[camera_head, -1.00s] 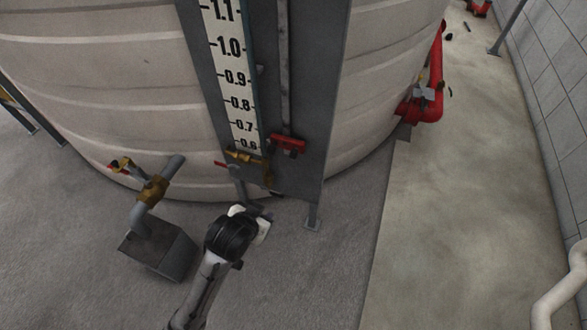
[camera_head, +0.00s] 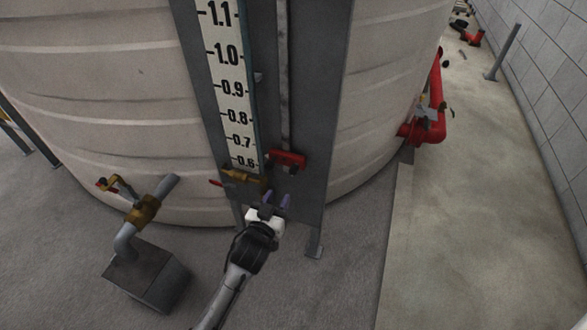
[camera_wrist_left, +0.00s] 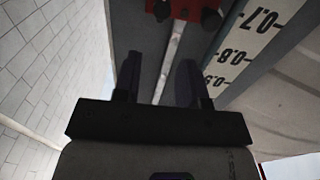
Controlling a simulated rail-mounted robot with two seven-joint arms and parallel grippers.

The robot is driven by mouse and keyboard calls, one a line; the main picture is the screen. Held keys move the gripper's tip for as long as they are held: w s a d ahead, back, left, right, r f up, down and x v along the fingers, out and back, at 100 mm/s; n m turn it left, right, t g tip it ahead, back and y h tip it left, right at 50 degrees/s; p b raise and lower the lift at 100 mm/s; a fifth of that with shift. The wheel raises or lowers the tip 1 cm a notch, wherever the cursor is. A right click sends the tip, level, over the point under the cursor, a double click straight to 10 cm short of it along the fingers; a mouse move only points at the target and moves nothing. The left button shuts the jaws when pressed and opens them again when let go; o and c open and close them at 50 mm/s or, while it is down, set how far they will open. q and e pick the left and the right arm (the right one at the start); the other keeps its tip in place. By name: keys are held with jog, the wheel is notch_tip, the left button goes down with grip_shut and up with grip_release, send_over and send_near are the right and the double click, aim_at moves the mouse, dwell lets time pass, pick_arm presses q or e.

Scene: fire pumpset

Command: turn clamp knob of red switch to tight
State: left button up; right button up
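The red switch (camera_head: 288,159) is a small red block on the grey gauge panel, at the lower end of the scale. In the left wrist view the red switch (camera_wrist_left: 184,10) shows at the top edge, partly cut off, with a pale rod running down from it. My right gripper is not in view.
A brass valve (camera_head: 243,178) with a red handle sits left of the switch, close to my left gripper. The numbered scale (camera_head: 234,90) runs up the panel. A brass valve on a pipe (camera_head: 145,208) stands at left.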

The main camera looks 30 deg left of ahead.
aim_at(293, 170)
pick_arm(q)
jog(key=w+b, duration=0.1)
jog(key=w, duration=0.2)
jog(key=w+b, duration=0.2)
jog(key=w, duration=0.2)
jog(key=w+a+b, duration=0.1)
jog(key=w+b, duration=0.1)
jog(key=w, duration=0.2)
jog(key=shift+f, duration=0.1)
jog(key=shift+w+a+b, duration=0.15)
jog(key=shift+w+b, duration=0.25)
jog(key=shift+w, duration=0.5)
jog(key=shift+c, duration=0.4)
grip_shut()
